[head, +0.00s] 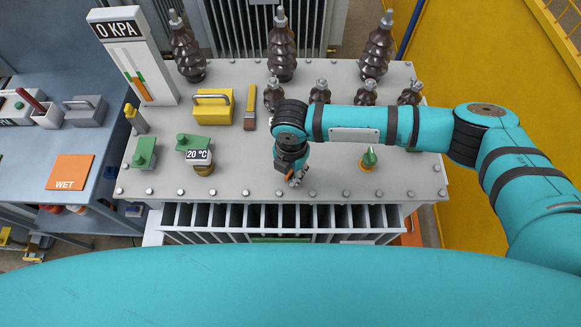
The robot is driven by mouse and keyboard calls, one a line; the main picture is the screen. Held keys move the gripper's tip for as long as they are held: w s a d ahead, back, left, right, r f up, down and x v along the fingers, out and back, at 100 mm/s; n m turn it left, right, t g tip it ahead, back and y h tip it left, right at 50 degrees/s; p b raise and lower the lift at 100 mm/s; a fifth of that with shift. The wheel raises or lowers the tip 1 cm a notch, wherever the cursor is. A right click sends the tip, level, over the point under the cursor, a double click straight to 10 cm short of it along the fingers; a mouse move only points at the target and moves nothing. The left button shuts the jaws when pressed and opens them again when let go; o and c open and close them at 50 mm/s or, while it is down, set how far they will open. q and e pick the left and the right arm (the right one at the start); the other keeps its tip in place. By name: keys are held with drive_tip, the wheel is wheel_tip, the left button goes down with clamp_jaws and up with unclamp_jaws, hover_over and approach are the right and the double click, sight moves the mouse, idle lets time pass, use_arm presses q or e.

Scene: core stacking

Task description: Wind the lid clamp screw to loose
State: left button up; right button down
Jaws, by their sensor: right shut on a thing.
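The grey transformer lid (235,165) lies below me, with several bolts along its edges. My right gripper (294,180) points down at the front middle of the lid, close to its front edge. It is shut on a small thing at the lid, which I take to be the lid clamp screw. The gripper and wrist hide most of it, so its turn cannot be read. My left gripper is not in view.
Dark ribbed bushings (282,50) stand at the back. A 0 KPA gauge (135,60) rises back left. A blue bench (95,140) stands left.

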drive_tip(key=n, duration=0.4)
drive_tip(key=shift+n, duration=0.4)
drive_tip(key=shift+n, duration=0.3)
drive_tip(key=c, duration=1.8)
unclamp_jaws()
drive_tip(key=o, duration=0.5)
